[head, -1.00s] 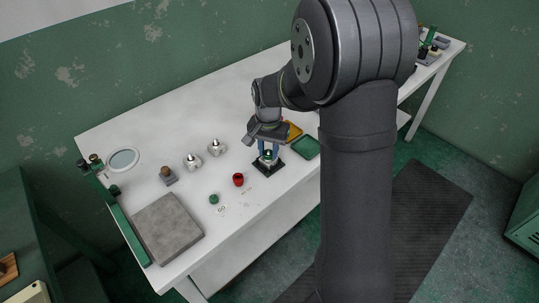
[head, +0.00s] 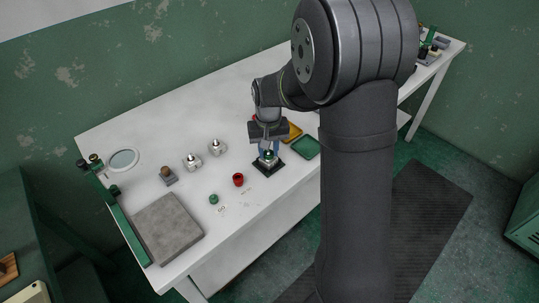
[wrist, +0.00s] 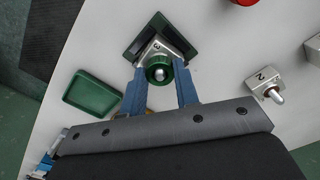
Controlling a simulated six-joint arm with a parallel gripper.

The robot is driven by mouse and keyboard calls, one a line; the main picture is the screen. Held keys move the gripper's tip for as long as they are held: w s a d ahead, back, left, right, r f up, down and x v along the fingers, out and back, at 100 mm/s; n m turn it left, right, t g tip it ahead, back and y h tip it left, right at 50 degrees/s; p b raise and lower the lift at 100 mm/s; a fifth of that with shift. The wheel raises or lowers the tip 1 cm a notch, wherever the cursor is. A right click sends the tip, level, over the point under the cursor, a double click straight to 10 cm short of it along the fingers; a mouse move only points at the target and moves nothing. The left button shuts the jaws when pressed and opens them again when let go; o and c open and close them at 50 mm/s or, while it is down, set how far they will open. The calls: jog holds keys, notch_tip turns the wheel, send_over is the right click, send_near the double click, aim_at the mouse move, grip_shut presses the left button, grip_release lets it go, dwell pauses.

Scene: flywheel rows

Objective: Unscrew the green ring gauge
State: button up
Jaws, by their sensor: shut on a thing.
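The green ring gauge (wrist: 159,71) sits around a metal stud on a grey block (wrist: 155,47) marked 3, in the wrist view. The block stands in a dark green square holder (wrist: 128,52). My gripper (wrist: 160,76) is shut on the green ring, with one blue finger on each side of it. In the head view my gripper (head: 268,151) reaches down over the dark holder (head: 268,168), and the ring (head: 268,155) shows small between the fingers. The stud's tip shows through the ring's middle.
A green tray (head: 306,147) and a yellow tray (head: 293,131) lie beside the holder. A red ring (head: 238,179) and a small green piece (head: 213,198) stand to the left. Two grey blocks with studs (head: 192,161) (head: 216,147) stand farther back. A grey slab (head: 167,228) lies at the left.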

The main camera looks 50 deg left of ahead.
jog(key=n, duration=0.3)
jog(key=shift+n, duration=1)
jog(key=n, duration=0.2)
jog(key=shift+n, duration=1.5)
jog(key=shift+n, duration=0.9)
jog(key=n, duration=0.3)
